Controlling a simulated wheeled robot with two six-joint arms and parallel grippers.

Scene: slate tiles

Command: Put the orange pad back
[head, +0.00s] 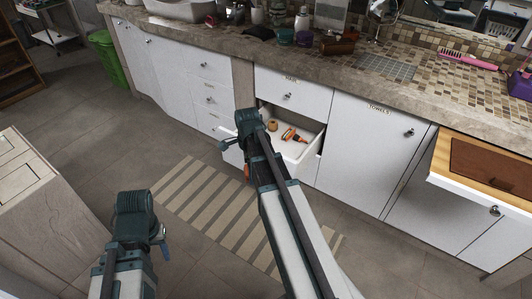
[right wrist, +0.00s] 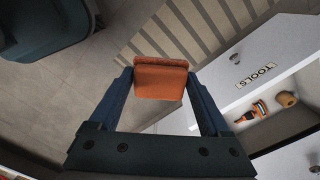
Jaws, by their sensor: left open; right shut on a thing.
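The orange pad (right wrist: 160,80) is held between the two fingers of my right gripper (right wrist: 163,85) in the right wrist view. In the head view a small orange patch (head: 246,171) shows beside my right arm, which hides most of that gripper. An open white drawer (head: 316,146) lies by the right arm; its front carries a "TOOLS" label (right wrist: 257,76) in the right wrist view. A brush-like tool with orange parts (head: 293,135) and a tan round thing (head: 272,125) lie inside it. My left gripper (head: 163,241) is open over the floor, away from the drawer.
A second open drawer (head: 438,167) at the right holds a brown board (head: 490,164). The stone countertop (head: 220,50) carries several toiletries and a pink comb (head: 467,58). A striped mat (head: 205,195) lies on the floor. A wooden cabinet (head: 40,210) stands at left.

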